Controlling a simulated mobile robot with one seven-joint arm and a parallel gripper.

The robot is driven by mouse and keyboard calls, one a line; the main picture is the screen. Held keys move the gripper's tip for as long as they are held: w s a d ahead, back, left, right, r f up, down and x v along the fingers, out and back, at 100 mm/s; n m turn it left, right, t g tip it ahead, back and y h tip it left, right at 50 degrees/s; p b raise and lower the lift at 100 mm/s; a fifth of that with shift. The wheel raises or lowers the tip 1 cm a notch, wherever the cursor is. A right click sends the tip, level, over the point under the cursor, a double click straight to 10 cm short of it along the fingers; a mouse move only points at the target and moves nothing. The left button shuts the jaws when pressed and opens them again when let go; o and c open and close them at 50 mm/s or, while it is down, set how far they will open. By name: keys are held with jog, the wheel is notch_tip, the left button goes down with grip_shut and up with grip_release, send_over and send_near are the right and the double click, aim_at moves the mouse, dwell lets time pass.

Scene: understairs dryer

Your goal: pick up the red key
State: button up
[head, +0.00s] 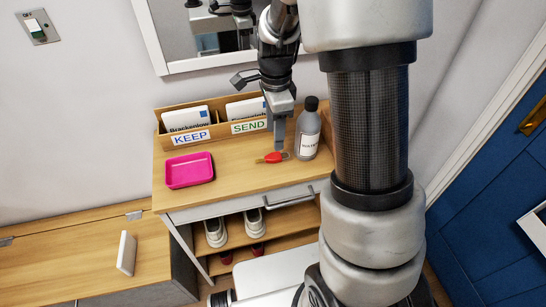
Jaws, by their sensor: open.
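The red key (273,157) lies on the wooden top of the small cabinet (235,178), towards its right side, with its red head plain to see. My gripper (279,147) points down right at the key, its fingertips at or just above the key's right end. The fingers overlap that end in this view, so I cannot tell whether they touch it. The gap between the fingers is hard to see from here.
A grey bottle (308,130) stands close to the right of my gripper. A pink tray (190,170) lies at the left. Behind is a wooden letter rack with KEEP (191,137) and SEND (249,126) labels. The wood between tray and key is clear.

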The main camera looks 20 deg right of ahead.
aim_at(274, 156)
notch_tip(274, 156, down, 8)
jog(key=shift+w+a+f+b, duration=0.15)
jog(key=shift+b, duration=0.45)
jog(key=c, duration=1.1)
notch_tip(274, 156, up, 18)
jog(key=p, duration=0.3)
